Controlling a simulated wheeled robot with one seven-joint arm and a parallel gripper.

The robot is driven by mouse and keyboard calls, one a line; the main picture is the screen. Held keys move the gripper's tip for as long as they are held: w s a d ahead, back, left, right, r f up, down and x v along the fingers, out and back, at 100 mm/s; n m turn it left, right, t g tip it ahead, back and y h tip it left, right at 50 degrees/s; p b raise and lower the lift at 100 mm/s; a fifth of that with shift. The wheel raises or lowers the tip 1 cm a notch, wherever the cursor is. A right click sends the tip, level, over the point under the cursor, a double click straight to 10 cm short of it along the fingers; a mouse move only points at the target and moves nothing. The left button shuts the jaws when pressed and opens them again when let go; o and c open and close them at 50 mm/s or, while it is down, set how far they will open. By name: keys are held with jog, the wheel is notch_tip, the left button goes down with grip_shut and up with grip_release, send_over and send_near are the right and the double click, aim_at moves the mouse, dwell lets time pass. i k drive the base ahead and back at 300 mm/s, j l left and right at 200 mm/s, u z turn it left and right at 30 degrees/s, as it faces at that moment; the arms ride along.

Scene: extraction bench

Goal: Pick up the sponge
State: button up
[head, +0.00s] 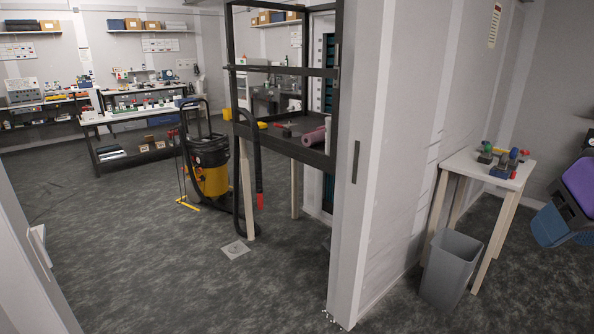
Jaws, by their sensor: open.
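I cannot make out a sponge for certain in the head view. A dark-topped bench (278,143) with a black upright frame stands in the middle, past a wall edge. A small yellow item (262,125) lies at its left side, too small to identify. A pink roll (313,137) lies on the bench near its right end. The wall edge hides part of the bench's right side. My gripper is not in view.
A white wall end (362,190) stands close in front. A yellow and black vacuum (210,165) with a hose stands left of the bench. A grey bin (450,270) and white table (489,170) are at right. Grey carpet (150,260) is open at left.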

aim_at(262, 125)
jog(key=i+j+z, duration=0.1)
jog(key=i+j, duration=0.2)
jog(key=i, duration=0.3)
jog(key=i+j+z, duration=0.15)
jog(key=i+j, duration=0.25)
jog(key=i, duration=0.25)
jog(key=i+j+z, duration=0.1)
jog(key=i+j, duration=0.3)
jog(key=i, duration=0.15)
jog(key=i+j, duration=0.15)
jog(key=j, duration=0.2)
jog(key=i+j+z, duration=0.1)
jog(key=i+j, duration=0.25)
jog(key=j, duration=0.3)
jog(key=i+j+z, duration=0.1)
jog(key=j, duration=0.25)
jog(key=i+j, duration=0.2)
jog(key=j, duration=0.15)
jog(key=i+j+z, duration=0.1)
jog(key=j, duration=0.25)
